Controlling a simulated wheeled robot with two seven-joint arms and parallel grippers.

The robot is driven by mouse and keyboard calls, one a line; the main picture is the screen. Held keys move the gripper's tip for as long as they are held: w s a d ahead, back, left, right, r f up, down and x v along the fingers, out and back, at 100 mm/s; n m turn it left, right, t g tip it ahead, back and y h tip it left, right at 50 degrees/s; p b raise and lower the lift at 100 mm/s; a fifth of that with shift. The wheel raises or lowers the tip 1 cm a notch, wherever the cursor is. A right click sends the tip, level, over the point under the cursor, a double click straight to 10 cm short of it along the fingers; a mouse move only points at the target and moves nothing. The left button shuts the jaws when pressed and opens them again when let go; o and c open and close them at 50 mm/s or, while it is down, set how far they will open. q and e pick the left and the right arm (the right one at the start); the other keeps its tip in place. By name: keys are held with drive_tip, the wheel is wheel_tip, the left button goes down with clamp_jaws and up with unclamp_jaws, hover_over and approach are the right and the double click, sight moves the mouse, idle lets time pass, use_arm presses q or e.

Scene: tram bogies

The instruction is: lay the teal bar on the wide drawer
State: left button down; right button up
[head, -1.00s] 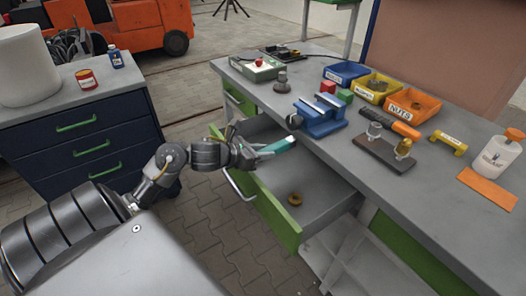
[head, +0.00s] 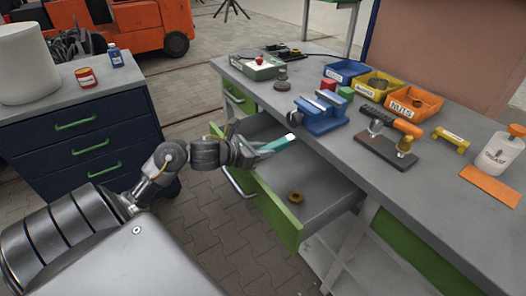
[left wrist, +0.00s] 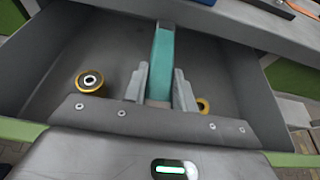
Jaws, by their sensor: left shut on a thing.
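The teal bar (head: 278,144) is held in my left gripper (head: 256,153), above the open wide drawer (head: 325,190) of the workbench. In the left wrist view the teal bar (left wrist: 160,62) stands out between the two fingers of my left gripper (left wrist: 160,88), which are shut on it. The grey drawer floor (left wrist: 120,55) lies below and beyond the bar. The bar appears raised above the drawer, though the exact gap is hard to tell. My right gripper is not in view.
A yellow ring-like part (head: 295,198) lies in the drawer; the left wrist view shows a yellow-rimmed roller (left wrist: 89,81) and another yellow part (left wrist: 203,105). The benchtop holds a blue vise (head: 322,112) and bins. A navy cabinet (head: 85,140) stands at left.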

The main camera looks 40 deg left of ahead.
use_arm(q)
drive_tip(key=c, duration=1.1)
unclamp_jaws()
drive_tip(key=shift+s+d+f, duration=0.2)
drive_tip(key=shift+s+f, duration=0.05)
drive_tip(key=shift+f, duration=0.45)
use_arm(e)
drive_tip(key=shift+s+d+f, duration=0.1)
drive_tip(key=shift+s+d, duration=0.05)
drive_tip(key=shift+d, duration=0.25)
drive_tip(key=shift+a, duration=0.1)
use_arm(q)
drive_tip(key=shift+r, duration=0.15)
drive_tip(key=r+p, duration=0.1)
drive_tip(key=p, duration=0.1)
drive_tip(key=shift+w+r+p, duration=0.1)
drive_tip(key=shift+r+p, duration=0.15)
drive_tip(key=shift+p, duration=0.1)
drive_tip(key=shift+s+a+f+b, duration=0.15)
drive_tip(key=shift+s+a+b, duration=0.25)
drive_tip(key=shift+s+b, duration=0.35)
drive_tip(key=v, duration=0.7)
drive_tip(key=r+v, duration=0.1)
drive_tip(key=v, duration=0.2)
drive_tip(key=shift+b, duration=0.3)
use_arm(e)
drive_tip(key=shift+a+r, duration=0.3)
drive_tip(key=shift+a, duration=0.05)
